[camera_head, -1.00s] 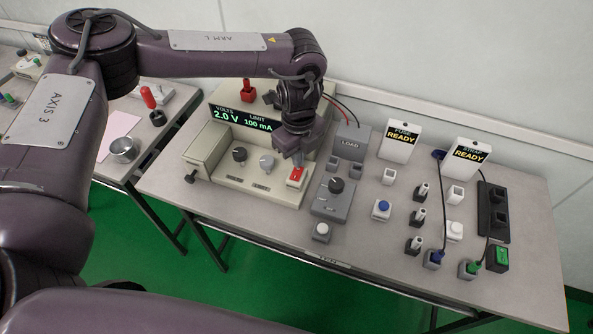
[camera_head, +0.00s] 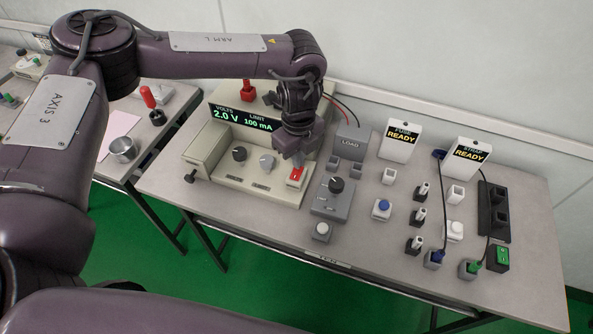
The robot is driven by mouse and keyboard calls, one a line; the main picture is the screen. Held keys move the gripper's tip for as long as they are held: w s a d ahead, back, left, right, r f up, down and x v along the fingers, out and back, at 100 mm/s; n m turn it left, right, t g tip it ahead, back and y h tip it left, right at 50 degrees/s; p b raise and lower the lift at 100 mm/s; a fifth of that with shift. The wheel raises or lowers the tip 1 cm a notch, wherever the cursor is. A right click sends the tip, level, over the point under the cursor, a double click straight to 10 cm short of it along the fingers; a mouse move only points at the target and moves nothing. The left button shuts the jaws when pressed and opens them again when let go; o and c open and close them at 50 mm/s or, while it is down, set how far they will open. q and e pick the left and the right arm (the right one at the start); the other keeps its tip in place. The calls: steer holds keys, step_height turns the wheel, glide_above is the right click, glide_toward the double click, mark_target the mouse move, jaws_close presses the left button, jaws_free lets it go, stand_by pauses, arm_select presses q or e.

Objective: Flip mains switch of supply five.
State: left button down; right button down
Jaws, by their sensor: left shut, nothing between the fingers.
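The beige power supply (camera_head: 225,181) stands at the left of the near bench, its display (camera_head: 243,119) reading 2.0 V and 100 mA. Its red mains switch (camera_head: 296,174) sits at the front right of its panel. My left gripper (camera_head: 298,162) is shut with nothing in it and points down at the red switch. Its fingertips are at the switch's upper side; I cannot tell whether they touch it. Two knobs, one black (camera_head: 239,154) and one grey (camera_head: 267,162), sit left of the switch. My right gripper is not in view.
A grey box with a black knob (camera_head: 336,186) stands just right of the supply, with a LOAD box (camera_head: 351,143) behind it. Signs reading FUSE READY (camera_head: 400,141) and STRAP READY (camera_head: 468,159), plugs and buttons fill the right side. The bench's front strip (camera_head: 260,222) is clear.

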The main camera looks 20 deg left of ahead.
arm_select(q)
steer(key=shift+s+f+b, duration=0.1)
steer(key=shift+f+b, duration=0.3)
steer(key=shift+f, duration=0.4)
steer(key=shift+r, duration=0.15)
step_height(320, 180, up, 7)
steer(key=p, duration=0.6)
stand_by(0.4)
stand_by(0.4)
